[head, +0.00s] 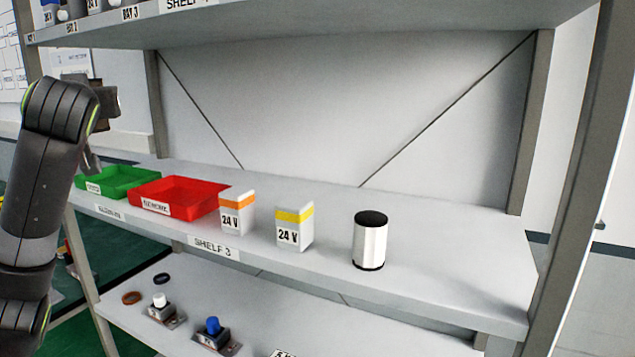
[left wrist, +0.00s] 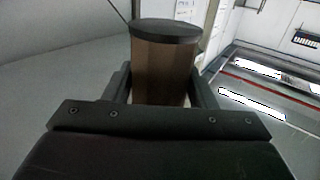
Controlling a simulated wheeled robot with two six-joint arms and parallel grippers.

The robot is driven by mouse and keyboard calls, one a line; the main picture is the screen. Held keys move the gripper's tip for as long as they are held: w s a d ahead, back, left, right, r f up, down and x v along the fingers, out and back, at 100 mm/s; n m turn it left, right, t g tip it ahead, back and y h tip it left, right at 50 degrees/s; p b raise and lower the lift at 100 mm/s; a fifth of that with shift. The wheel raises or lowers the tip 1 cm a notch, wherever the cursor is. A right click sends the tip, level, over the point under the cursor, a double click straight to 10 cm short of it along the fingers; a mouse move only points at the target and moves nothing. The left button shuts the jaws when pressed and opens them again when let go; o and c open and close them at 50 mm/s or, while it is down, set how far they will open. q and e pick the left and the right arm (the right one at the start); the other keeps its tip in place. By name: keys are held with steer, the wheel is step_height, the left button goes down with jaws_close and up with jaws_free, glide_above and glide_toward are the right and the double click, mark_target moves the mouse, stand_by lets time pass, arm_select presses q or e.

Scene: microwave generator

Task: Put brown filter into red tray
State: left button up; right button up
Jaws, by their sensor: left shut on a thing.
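The brown filter (left wrist: 165,72) is a brown cylinder with a dark cap, upright in the left wrist view. My left gripper (left wrist: 163,92) is shut on it, one finger on each side. The red tray (head: 182,190) sits on the middle shelf, right of and below that wrist end. It is labelled at the front and looks empty. My right gripper is in neither view.
A green tray (head: 118,178) stands left of the red one. Two 24 V boxes, orange-banded (head: 236,208) and yellow-banded (head: 296,225), and a white cylinder with black ends (head: 370,240) stand to its right. An upper shelf (head: 300,28) overhangs; shelf posts flank the space.

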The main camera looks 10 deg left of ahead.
arm_select(q)
steer(key=s+d+f+m+t+h, duration=0.1)
steer(key=s+d+f+m+h, duration=0.2)
steer(key=f, duration=0.5)
steer(key=s+d+f+t+h, duration=0.1)
steer(key=s+d+f+h, duration=0.2)
steer(key=f, duration=0.5)
steer(key=s+d+f+m+t+h, duration=0.1)
steer(key=s+d+f+m, duration=0.15)
steer(key=d+f, duration=0.45)
steer(key=d+f+m+h, duration=0.1)
steer(key=d+f+h, duration=0.1)
steer(key=d+f, duration=0.4)
steer(key=d+f+m+h, duration=0.1)
steer(key=d+f+h, duration=0.15)
steer(key=d, duration=0.65)
step_height(320, 180, down, 7)
steer(key=b, duration=0.6)
steer(key=shift+a+f+t+y, duration=0.2)
steer(key=shift+t+y, duration=0.1)
steer(key=shift+y, duration=0.05)
